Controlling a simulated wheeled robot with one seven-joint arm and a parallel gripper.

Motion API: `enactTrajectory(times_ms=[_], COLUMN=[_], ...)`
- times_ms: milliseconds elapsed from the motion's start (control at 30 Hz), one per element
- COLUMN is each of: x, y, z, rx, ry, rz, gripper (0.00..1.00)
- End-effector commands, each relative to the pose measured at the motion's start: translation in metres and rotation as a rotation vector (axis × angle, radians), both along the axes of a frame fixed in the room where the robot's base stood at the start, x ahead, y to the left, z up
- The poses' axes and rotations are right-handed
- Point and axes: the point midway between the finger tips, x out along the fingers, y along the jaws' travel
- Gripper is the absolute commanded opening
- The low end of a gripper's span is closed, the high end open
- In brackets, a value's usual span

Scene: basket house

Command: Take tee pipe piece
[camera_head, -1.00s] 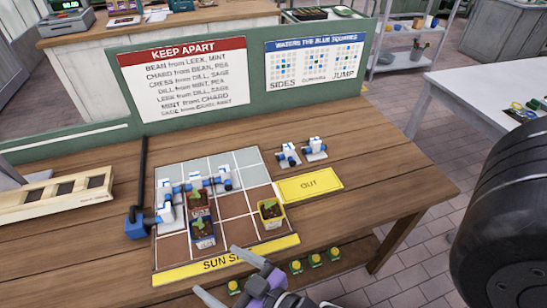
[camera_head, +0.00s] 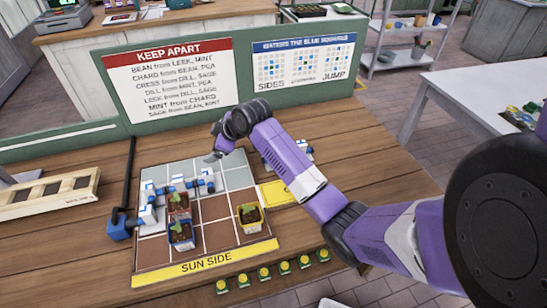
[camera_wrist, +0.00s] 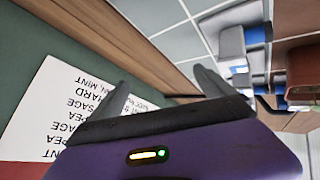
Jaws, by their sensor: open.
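My gripper (camera_head: 217,146) is open and empty above the back edge of the planting grid (camera_head: 236,179). In the wrist view its two fingers (camera_wrist: 161,78) are spread apart with nothing between them. A loose white and blue pipe piece (camera_head: 303,149) lies on the table to the right of the gripper, partly hidden behind my purple arm. A second loose piece beside it is mostly covered by the arm. I cannot tell which is the tee. A run of joined white and blue pipe pieces (camera_head: 149,199) lies on the grid's left side.
Potted seedlings stand on the grid, one in a yellow pot (camera_head: 250,217). The yellow OUT pad (camera_head: 275,194) is partly under my arm. A green board with signs (camera_head: 172,80) rises behind the table. A wooden rack (camera_head: 48,194) is at the left.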

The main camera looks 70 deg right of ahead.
Motion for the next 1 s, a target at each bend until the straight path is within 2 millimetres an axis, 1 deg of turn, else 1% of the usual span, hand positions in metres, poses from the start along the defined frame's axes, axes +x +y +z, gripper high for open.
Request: enactTrajectory(times_ms=[33,67,100,167,200,300,400,500,567,867,1000], x=[-0.016,-0.028,-0.044,-0.070,-0.087,-0.125,-0.149,-0.161,-0.164,-0.164,-0.163], y=[-0.023,-0.031,-0.042,-0.057,-0.066,-0.082,-0.090,-0.094,-0.094,-0.093,-0.094], z=[-0.004,-0.008,-0.012,-0.015,-0.015,-0.011,-0.007,-0.006,-0.010,-0.040,-0.061], rx=[-0.026,-0.034,-0.039,-0.041,-0.036,-0.017,0.006,0.018,0.023,0.024,0.024], ry=[0.116,0.187,0.278,0.404,0.479,0.628,0.718,0.760,0.769,0.769,0.769], rz=[0.046,0.080,0.124,0.186,0.224,0.301,0.352,0.375,0.381,0.381,0.379], gripper=[0.93,0.93,0.93,0.93,0.93,0.93,0.93,0.93,0.93,0.93,0.93])
